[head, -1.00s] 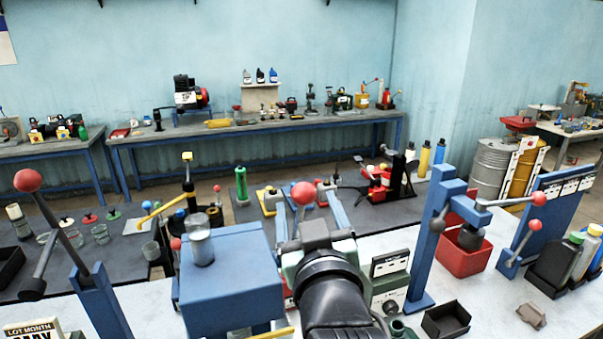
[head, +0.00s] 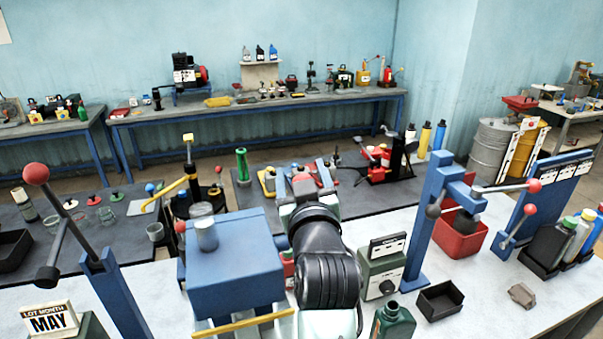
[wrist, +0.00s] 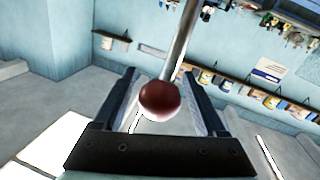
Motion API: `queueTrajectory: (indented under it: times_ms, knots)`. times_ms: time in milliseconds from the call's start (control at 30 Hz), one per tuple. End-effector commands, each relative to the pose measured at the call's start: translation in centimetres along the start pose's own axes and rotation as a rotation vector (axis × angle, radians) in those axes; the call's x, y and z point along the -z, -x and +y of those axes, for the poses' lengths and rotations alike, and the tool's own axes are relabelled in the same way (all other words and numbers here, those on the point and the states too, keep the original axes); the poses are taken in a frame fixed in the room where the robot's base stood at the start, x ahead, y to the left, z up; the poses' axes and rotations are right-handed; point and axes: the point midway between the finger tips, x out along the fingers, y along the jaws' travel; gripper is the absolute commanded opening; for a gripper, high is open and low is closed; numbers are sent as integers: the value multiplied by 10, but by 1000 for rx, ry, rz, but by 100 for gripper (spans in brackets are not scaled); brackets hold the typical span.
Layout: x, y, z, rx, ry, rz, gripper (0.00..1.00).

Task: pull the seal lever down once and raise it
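A lever with a dark red ball knob (wrist: 160,100) on a metal rod (wrist: 181,45) shows in the wrist view. The knob sits between the two fingers of my gripper (wrist: 160,98), with a gap on either side. The fingers are spread and do not close on it. In the head view my gripper (head: 303,180) reaches away over the bench, with red (head: 303,187) showing between its fingers. My wrist hides the lever's lower part there. I cannot read a label that marks it as the seal lever.
A blue box with a glass jar (head: 205,235) stands left of my arm. A green-grey meter box (head: 382,268), an open dark bottle (head: 392,322) and a black tray (head: 443,299) stand right. Other red-knobbed levers stand on blue posts at left (head: 100,290) and right (head: 430,220).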

Motion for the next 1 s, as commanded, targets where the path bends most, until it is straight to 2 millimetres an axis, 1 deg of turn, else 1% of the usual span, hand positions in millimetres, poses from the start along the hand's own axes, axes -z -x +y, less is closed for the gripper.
queueTrajectory:
  times_ms: [33, 167, 200, 267, 300, 367, 400, 1000]
  knots:
    - [0, 0, 0, 0, 0, 0, 62]
    - [0, 0, 0, 0, 0, 0, 39]
    - [0, 0, 0, 0, 0, 0, 31]
    - [0, 0, 0, 0, 0, 0, 21]
    - [0, 0, 0, 0, 0, 0, 13]
    - [0, 0, 0, 0, 0, -1, 3]
    - [0, 0, 0, 0, 0, -1, 0]
    - [0, 0, 0, 0, 0, -1, 0]
